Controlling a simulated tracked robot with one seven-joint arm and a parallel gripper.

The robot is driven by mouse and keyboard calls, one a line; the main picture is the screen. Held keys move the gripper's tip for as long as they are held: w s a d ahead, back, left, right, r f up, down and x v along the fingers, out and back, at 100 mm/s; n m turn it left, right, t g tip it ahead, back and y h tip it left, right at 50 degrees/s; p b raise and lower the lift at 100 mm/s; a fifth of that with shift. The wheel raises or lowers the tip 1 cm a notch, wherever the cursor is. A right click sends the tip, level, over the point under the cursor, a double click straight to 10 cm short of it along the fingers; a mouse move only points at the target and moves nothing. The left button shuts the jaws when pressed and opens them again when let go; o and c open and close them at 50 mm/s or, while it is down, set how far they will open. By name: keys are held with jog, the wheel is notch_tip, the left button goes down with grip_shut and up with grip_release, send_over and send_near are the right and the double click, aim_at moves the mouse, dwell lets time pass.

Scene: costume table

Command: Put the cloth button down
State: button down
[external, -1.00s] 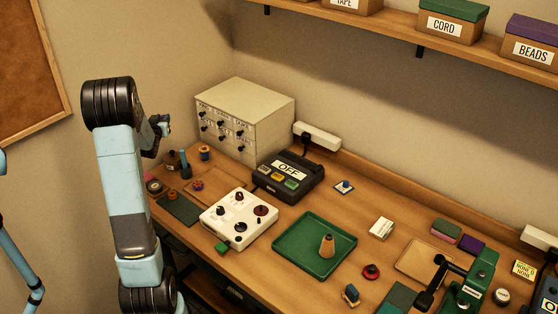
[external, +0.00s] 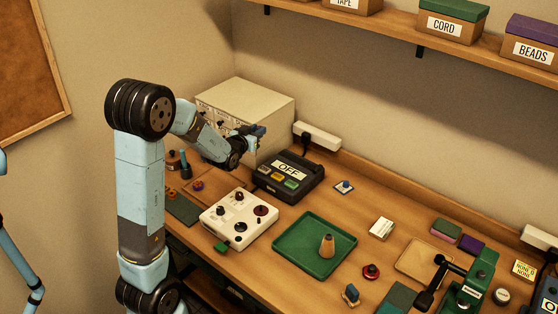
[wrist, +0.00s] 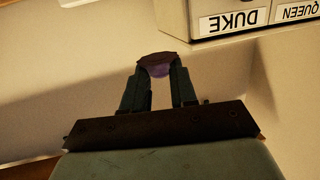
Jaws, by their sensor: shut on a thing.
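My gripper (external: 256,132) is raised in front of the right side of the cream drawer cabinet (external: 262,98), above the black box with the OFF sign. In the wrist view my gripper (wrist: 162,72) is shut on a small round purple piece, the cloth button (wrist: 159,70), held at the fingertips. The fingers hide part of it. In the external view the button is too small to make out.
Bare wood shows between the tray and the back ledge. Drawer labels (wrist: 231,23) show in the wrist view.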

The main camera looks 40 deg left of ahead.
jog(key=d+m+h, duration=0.2)
jog(key=d+h, duration=0.1)
jog(key=d, duration=1.3)
jog(key=shift+w, duration=0.25)
jog(key=shift+d, duration=0.1)
jog(key=s+a+f+m+h, duration=0.25)
jog(key=s+a, duration=0.35)
jog(key=a, duration=0.4)
jog(key=s+a+f+m+h, duration=0.1)
jog(key=s+a+m+h, duration=0.15)
jog(key=s+a, duration=0.65)
jog(key=s+a+f+m+g+h, duration=0.1)
jog(key=s+f+m+g+h, duration=0.1)
jog(key=s, duration=1.2)
jog(key=s+a+f+m+g+h, duration=0.2)
jog(key=s+h, duration=0.2)
jog(key=s, duration=1.1)
jog(key=shift+s+f+g+h, duration=0.15)
jog(key=shift+f+g+h, duration=0.15)
jog(key=shift+h, duration=0.1)
